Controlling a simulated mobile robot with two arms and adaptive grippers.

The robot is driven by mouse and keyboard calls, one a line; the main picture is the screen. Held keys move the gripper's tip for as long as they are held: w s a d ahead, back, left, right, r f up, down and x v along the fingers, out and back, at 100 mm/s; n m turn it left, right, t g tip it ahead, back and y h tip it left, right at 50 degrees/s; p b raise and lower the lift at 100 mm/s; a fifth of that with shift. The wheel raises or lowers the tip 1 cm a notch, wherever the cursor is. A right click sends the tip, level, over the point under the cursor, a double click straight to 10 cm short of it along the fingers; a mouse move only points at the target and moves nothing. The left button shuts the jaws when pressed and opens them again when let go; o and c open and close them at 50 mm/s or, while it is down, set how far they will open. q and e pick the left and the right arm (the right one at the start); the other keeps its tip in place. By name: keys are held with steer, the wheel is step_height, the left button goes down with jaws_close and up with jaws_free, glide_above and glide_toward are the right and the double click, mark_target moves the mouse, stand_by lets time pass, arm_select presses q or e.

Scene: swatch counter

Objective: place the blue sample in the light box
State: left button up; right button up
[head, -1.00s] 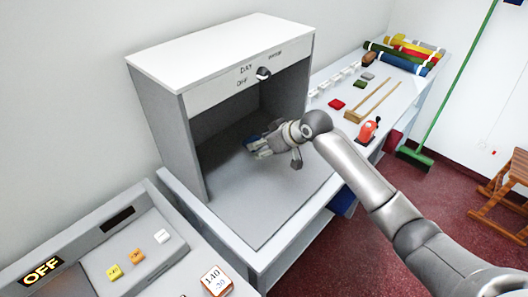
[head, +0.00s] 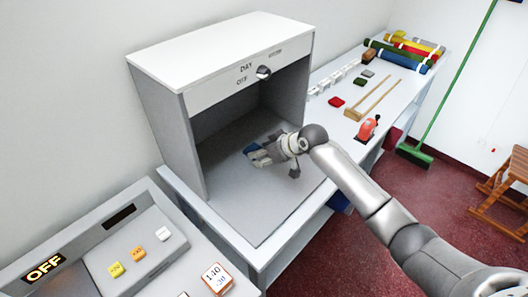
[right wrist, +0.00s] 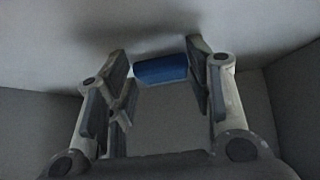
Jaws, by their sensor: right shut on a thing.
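The light box (head: 222,46) is a grey booth with a white top, open at the front, with a knob and DAY and OFF labels on its front panel. My right gripper (head: 262,155) reaches through the open front and is low over the grey floor inside. It is shut on the blue sample (head: 252,148), which shows at its fingertips. In the right wrist view, the blue sample (right wrist: 160,69) sits between the fingertips of my right gripper (right wrist: 160,80). I cannot tell whether the sample touches the floor. My left gripper is not in view.
The light box floor around my gripper looks clear.

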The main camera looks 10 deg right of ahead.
steer(key=o, duration=0.8)
steer(key=shift+c, duration=0.2)
steer(key=shift+r, duration=0.2)
steer(key=v, duration=1.2)
steer(key=shift+r+b, duration=0.3)
steer(key=shift+r, duration=0.15)
